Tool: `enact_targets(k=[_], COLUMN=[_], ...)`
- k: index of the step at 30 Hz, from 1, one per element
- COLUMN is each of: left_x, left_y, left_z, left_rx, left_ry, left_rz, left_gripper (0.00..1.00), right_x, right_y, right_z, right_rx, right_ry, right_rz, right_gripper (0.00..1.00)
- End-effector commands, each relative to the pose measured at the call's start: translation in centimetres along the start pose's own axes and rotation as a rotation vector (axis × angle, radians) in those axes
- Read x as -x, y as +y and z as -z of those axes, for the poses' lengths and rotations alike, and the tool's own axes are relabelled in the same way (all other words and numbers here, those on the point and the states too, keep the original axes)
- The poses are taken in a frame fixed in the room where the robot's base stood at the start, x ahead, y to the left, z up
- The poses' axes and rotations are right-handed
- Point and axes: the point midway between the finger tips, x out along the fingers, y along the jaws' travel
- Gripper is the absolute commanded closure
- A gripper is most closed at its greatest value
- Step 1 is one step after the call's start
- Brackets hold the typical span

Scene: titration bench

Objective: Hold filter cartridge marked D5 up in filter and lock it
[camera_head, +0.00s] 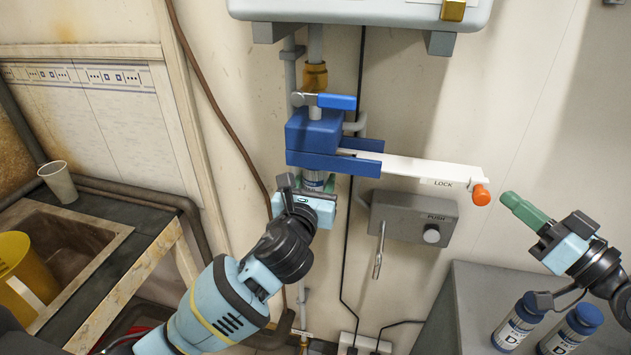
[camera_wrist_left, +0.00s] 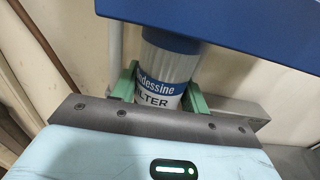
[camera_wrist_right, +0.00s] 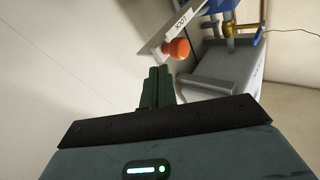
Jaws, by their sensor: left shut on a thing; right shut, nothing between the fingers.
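A white and blue filter cartridge (camera_head: 313,178) is upright directly under the blue filter housing (camera_head: 316,135). Its upper end is hidden by the housing. My left gripper (camera_head: 314,187) is shut on it from below; the left wrist view shows its label (camera_wrist_left: 160,80) between the green fingers (camera_wrist_left: 158,88). No D5 mark is readable on it. A white lever (camera_head: 420,168) marked LOCK extends right from the housing to an orange knob (camera_head: 481,194). My right gripper (camera_head: 512,203) is shut and empty, right of the knob and apart from it. The knob also shows in the right wrist view (camera_wrist_right: 179,48).
A grey box with a PUSH button (camera_head: 405,228) is on the wall below the lever. Two blue-capped cartridges (camera_head: 515,326) (camera_head: 572,330) stand on a grey surface (camera_head: 480,282) at lower right. A sink counter with a cup (camera_head: 59,182) and yellow jug (camera_head: 22,275) is at left.

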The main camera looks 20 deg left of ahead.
Motion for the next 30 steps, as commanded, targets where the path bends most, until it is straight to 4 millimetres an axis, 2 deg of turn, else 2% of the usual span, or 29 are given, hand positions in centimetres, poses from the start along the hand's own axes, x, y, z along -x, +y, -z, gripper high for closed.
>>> enact_targets(k=[30], left_x=[0.00], left_y=[0.00], left_z=[-0.13], left_rx=[0.000], left_ry=[-0.003], left_rz=[0.000], left_gripper=[0.82], right_x=[-0.69], right_y=[-0.69], right_z=[-0.23], right_rx=[0.000], right_ry=[0.000], right_rz=[0.000], right_gripper=[1.00])
